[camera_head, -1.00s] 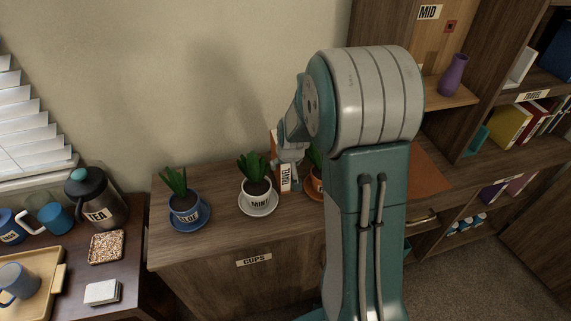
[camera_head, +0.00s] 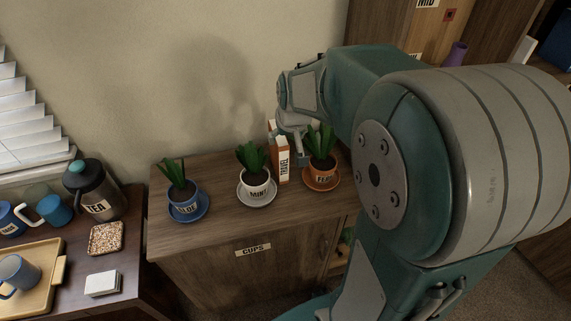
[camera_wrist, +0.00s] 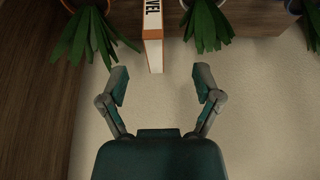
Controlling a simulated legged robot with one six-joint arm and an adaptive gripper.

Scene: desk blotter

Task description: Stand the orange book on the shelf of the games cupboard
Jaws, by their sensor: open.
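The orange book (camera_head: 283,160) stands upright on the sideboard, between the middle and right potted plants, with the end of the word "TRAVEL" legible on its pale spine. It also shows in the wrist view (camera_wrist: 153,38) at the top centre. My gripper (camera_wrist: 160,84) is open and empty, its two fingers spread to either side of the book's line but short of it. In the head view my gripper (camera_head: 291,131) is above and behind the book, partly over its top edge. The shelf of the games cupboard cannot be made out; my arm covers much of the right side.
The mint plant (camera_head: 255,180) stands close left of the book and the orange-potted plant (camera_head: 320,168) close right. A blue-potted plant (camera_head: 183,196) is farther left. A purple vase (camera_head: 457,53) stands on a shelf at right.

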